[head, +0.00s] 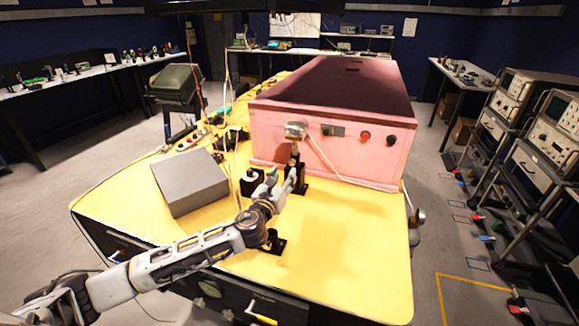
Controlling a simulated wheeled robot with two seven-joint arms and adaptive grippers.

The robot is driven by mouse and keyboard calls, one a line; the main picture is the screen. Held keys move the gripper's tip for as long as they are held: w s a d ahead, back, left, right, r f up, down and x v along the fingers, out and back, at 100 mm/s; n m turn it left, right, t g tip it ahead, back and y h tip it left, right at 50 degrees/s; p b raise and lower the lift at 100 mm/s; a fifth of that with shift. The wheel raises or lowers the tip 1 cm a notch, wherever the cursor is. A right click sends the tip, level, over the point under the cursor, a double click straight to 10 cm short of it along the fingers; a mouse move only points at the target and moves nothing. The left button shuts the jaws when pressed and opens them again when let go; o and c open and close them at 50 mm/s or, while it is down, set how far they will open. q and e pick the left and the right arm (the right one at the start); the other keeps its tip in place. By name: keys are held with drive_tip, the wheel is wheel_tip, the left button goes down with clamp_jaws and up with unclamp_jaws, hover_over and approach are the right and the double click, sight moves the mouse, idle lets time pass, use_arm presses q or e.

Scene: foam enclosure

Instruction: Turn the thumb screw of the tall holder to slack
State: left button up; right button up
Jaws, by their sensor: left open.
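A tall holder (302,179), dark and upright, stands on the yellow table top close to the front of the pink foam enclosure (345,152). A light brown piece shows at its upper end. My left gripper (287,178) is open at the near left side of this holder, at about the height of its lower body. I cannot tell whether the fingers touch it. The thumb screw is too small to make out and may be hidden behind the fingers. My right gripper is not in view.
A grey box (190,182) sits on the yellow table (345,250) at left. A small black holder (275,244) stands beside my left wrist. Another dark holder with a white top (250,176) stands left of the gripper. Cables hang nearby. The table's right front is clear.

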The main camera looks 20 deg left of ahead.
sight(291, 163)
use_arm(q)
drive_tip(key=shift+w+d, duration=0.15)
drive_tip(key=shift+w, duration=3.2)
drive_tip(key=shift+c, duration=0.2)
clamp_jaws()
